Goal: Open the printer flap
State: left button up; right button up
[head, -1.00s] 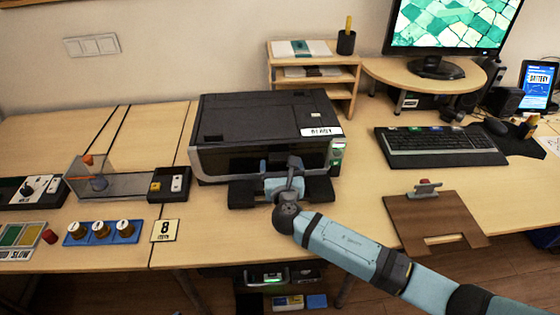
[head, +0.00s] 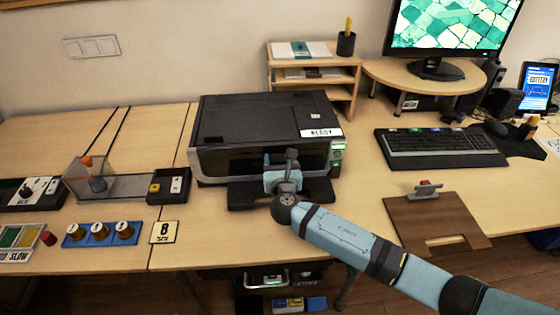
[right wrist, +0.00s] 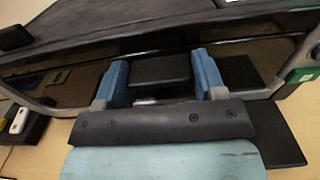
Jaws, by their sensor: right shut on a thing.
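The black printer (head: 262,120) stands on the desk, with its glossy dark front flap (head: 235,160) facing me. The flap looks upright in the front face. My right gripper (head: 282,164) is at the middle of the flap, above the output tray. In the right wrist view, its two blue fingers (right wrist: 161,70) stand on either side of a dark block, the flap handle (right wrist: 160,69), and are shut on it. The gripper hides part of the flap in the head view. My left gripper is not in view.
The printer's black output tray (head: 318,192) juts out below the gripper. A brown clipboard (head: 437,222) and a keyboard (head: 440,147) lie to the right.

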jog(key=f+t+b, duration=0.1)
jog(key=b, duration=0.1)
jog(key=shift+s+b, duration=0.3)
jog(key=shift+b, duration=0.05)
jog(key=shift+s+f+t+b, duration=0.2)
jog(key=shift+t+b, duration=0.1)
jog(key=shift+b, duration=0.4)
jog(key=shift+s+f+t+b, duration=0.2)
jog(key=shift+t+b, duration=0.1)
jog(key=shift+b, duration=0.35)
jog(key=shift+s+t+b, duration=0.25)
jog(key=shift+t+b, duration=0.15)
jog(key=shift+b, duration=0.05)
jog(key=shift+v, duration=0.85)
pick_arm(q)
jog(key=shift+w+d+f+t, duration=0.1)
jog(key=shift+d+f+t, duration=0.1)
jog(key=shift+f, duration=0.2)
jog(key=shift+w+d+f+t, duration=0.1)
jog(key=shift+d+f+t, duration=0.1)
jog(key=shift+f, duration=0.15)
pick_arm(e)
jog(key=shift+s+f, duration=0.3)
jog(key=shift+f, duration=0.35)
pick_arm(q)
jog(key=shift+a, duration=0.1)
pick_arm(e)
jog(key=shift+f, duration=0.1)
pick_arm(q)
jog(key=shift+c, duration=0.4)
